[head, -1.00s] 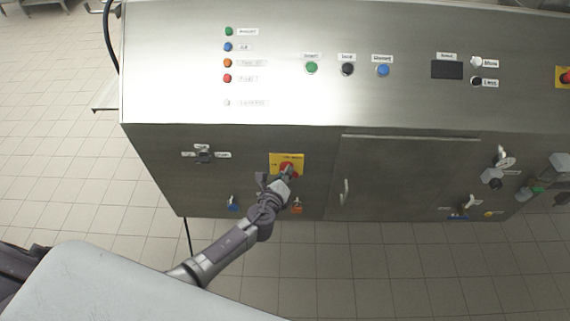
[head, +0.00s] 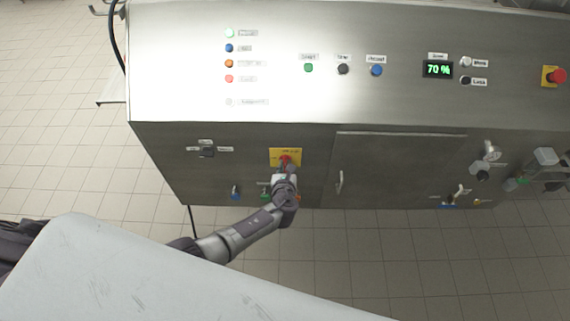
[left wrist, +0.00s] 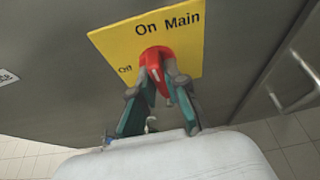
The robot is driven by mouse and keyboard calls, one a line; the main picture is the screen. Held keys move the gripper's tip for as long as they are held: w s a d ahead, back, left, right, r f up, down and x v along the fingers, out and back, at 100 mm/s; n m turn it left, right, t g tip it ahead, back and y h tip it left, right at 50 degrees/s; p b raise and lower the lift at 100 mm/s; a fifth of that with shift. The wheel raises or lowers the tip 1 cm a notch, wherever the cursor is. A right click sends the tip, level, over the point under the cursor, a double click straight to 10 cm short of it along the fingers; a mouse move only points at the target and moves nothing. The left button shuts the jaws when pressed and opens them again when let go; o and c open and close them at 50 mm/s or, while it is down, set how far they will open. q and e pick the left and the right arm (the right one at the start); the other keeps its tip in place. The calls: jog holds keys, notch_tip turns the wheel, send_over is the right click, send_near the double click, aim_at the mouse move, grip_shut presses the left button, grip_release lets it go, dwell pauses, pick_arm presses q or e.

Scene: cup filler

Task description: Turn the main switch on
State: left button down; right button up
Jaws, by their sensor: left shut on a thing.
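The main switch is a red rotary knob (left wrist: 157,68) on a yellow plate (left wrist: 108,40), lettered "On Main" along its top and "Off" at its left. In the left wrist view, the knob's handle stands close to upright, its far end toward the "On" lettering. My left gripper (left wrist: 158,84) is shut on the knob, with one finger on each side. In the head view, the yellow plate (head: 276,153) sits on the cabinet front, and my left gripper (head: 285,170) covers part of the knob. My right gripper is not in view.
The panel's display (head: 438,69) is lit and reads 70 %. The top green lamp (head: 229,33) glows brightly. A red emergency button (head: 557,76) sits at far right. A cabinet door handle (head: 339,182) lies right of the switch.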

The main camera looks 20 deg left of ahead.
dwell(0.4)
pick_arm(q)
jog(key=c, duration=1.2)
grip_release()
jog(key=v, duration=1.2)
jog(key=shift+d, duration=0.1)
